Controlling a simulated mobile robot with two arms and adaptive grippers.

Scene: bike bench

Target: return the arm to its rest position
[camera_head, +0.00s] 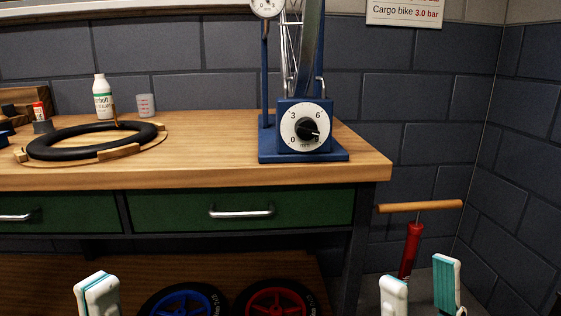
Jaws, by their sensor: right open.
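My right gripper (420,274) is at the lower right of the head view. Its two white and teal fingers stand apart with nothing between them, in front of the floor near the red pump. My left gripper (97,292) is at the lower left, below the bench drawers. Only a white and teal fingertip part shows at the picture's bottom edge, so I cannot tell its opening. The rest of both arms is out of view.
The wooden bench (225,174) carries a black tyre (60,150), a white bottle (103,102), a clear cup (146,107) and a blue dial stand (265,156). Blue (183,303) and red (275,303) wheels are below. A red pump (411,248) stands right of the bench.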

